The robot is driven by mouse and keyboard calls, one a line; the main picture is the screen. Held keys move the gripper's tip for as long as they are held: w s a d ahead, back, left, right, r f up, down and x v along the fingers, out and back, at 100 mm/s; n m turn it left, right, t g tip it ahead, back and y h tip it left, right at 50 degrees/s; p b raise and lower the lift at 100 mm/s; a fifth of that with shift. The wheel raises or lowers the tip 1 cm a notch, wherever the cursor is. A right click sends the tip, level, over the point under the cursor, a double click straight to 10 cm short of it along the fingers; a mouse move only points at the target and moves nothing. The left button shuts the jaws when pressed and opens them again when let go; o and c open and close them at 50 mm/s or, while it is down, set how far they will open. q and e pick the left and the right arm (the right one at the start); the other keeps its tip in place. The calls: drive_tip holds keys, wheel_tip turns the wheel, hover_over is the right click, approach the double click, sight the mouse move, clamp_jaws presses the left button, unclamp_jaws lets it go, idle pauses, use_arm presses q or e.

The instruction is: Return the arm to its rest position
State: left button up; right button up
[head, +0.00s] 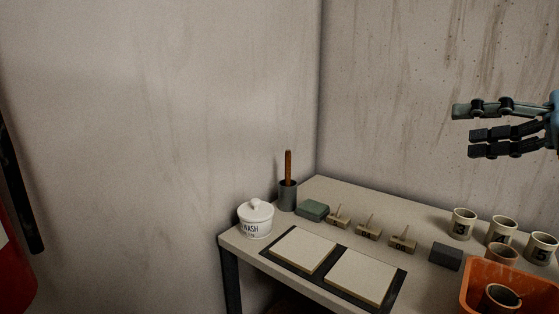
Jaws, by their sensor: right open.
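My right gripper (474,128) comes in from the right edge, high above the table (330,197). Its dark fingers point left and are spread apart, with nothing between them. It is well clear of everything on the table. Most of my right arm is outside the picture. My left gripper is not in view.
On the table stand a white lidded jar (256,217), a grey cup (288,194) holding a brown stick, a green block (312,210), small tagged blocks (368,230), two pale tiles (303,250), a dark block (446,256), numbered cups (464,223) and an orange bin (484,271) with cups.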

drive_tip(key=s+d+f+m+h, duration=0.35)
drive_tip(key=f+m+h, duration=0.35)
drive_tip(key=m, duration=0.5)
drive_tip(key=s+d+f+m+h, duration=0.3)
drive_tip(key=s+f+m+h, duration=0.15)
drive_tip(key=f+m, duration=0.65)
drive_tip(key=s+a+f+m+g+y, duration=0.1)
drive_tip(key=s+a+f+m+g, duration=0.4)
drive_tip(key=s, duration=0.3)
drive_tip(key=s+a+f+m+g+y, duration=0.1)
drive_tip(key=s+a+f+m+g, duration=0.25)
drive_tip(key=s+a+m, duration=0.45)
drive_tip(key=s+d+f+g+b, duration=0.15)
drive_tip(key=f+b, duration=0.25)
drive_tip(key=f, duration=1.3)
drive_tip(key=s+d+f+b, duration=0.2)
drive_tip(key=d+f+b, duration=0.1)
drive_tip(key=f, duration=1.3)
drive_tip(key=s+d+f+g+b, duration=0.1)
drive_tip(key=s+f+b, duration=0.5)
drive_tip(key=s+f, duration=1.4)
wheel_tip(320, 180, down, 3)
drive_tip(key=shift+d+f+n, duration=0.1)
drive_tip(key=shift+d+n, duration=0.2)
drive_tip(key=shift+s, duration=0.2)
drive_tip(key=shift+c, duration=0.3)
